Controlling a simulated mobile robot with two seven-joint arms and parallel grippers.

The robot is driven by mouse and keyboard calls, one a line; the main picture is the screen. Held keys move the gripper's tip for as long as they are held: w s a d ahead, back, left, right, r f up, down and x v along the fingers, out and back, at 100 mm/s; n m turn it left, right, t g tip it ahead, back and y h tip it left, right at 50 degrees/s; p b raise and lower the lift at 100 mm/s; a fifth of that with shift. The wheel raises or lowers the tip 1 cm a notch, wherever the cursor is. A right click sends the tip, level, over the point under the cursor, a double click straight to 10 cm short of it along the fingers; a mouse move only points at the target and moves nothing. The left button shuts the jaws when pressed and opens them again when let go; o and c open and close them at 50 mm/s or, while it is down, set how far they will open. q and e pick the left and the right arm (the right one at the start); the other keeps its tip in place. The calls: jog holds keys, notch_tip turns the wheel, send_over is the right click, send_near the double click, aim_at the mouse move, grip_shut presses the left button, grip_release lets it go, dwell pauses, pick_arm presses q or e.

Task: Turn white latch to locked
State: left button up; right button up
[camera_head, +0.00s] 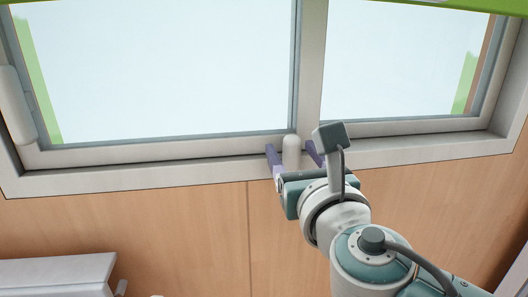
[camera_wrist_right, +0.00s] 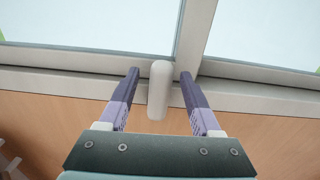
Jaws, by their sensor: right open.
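The white latch (camera_head: 291,150) stands upright at the bottom of the window frame, by the foot of the middle post. In the right wrist view the white latch (camera_wrist_right: 158,88) is a rounded white handle between the two fingers. My right gripper (camera_head: 294,153) is open with its purple fingers on either side of the latch. In the right wrist view my right gripper (camera_wrist_right: 159,82) shows a gap on both sides of the latch, and neither finger visibly presses on it. The base of the latch is partly hidden by the gripper in the head view. My left gripper is not in view.
The window frame (camera_head: 150,170) runs across the wood-panelled wall (camera_head: 180,230). Another white handle (camera_head: 16,104) is on the frame at the far left. A white object (camera_head: 60,275) with a flat top stands at the lower left. The wall left of my right arm is clear.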

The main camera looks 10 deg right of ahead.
jog(key=shift+s, duration=0.1)
jog(key=shift+s, duration=0.35)
jog(key=s, duration=0.9)
jog(key=shift+d+p, duration=0.15)
jog(key=shift+p, duration=0.3)
jog(key=shift+d, duration=0.1)
